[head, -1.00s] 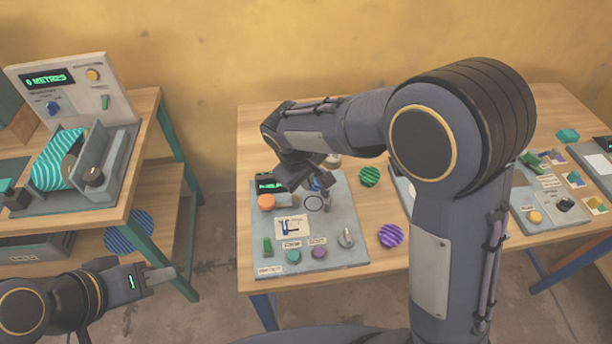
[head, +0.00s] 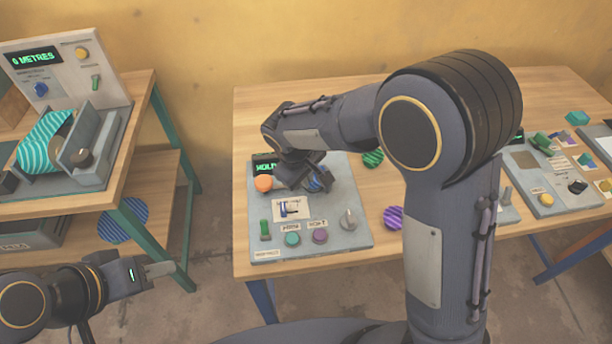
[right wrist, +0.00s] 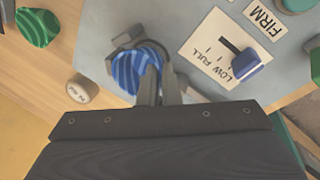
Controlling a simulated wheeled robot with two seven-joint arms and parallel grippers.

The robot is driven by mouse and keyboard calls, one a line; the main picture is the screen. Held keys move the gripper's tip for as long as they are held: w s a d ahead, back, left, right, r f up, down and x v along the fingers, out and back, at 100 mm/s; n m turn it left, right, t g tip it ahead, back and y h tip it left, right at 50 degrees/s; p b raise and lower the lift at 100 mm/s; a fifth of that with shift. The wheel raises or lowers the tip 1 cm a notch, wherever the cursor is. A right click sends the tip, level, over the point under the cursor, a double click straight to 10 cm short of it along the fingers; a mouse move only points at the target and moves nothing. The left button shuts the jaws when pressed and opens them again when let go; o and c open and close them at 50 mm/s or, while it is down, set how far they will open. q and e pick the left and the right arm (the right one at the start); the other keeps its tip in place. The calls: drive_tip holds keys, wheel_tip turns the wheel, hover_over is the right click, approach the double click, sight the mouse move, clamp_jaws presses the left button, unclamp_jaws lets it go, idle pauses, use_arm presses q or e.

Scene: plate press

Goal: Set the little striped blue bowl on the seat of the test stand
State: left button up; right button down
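The little striped blue bowl (right wrist: 135,72) shows in the right wrist view against the fingers of my right gripper (right wrist: 158,85), which look closed on its edge. In the head view the bowl (head: 316,182) is mostly hidden under my right gripper (head: 304,180).
A green striped object (head: 372,158) and a purple striped one (head: 393,217) lie right of the stand. The stand carries an orange knob (head: 263,183), a green switch (head: 265,230) and a lever card (head: 290,208). Another bench with a device (head: 90,150) stands left.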

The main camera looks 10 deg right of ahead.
drive_tip(key=shift+f+b, duration=0.45)
drive_tip(key=shift+f, duration=0.1)
idle(0.8)
drive_tip(key=c, duration=1.6)
unclamp_jaws()
drive_tip(key=shift+o, duration=0.2)
drive_tip(key=shift+r, duration=0.15)
drive_tip(key=v, duration=0.7)
drive_tip(key=shift+r, duration=0.25)
drive_tip(key=shift+s+a, duration=0.1)
drive_tip(key=shift+s, duration=0.05)
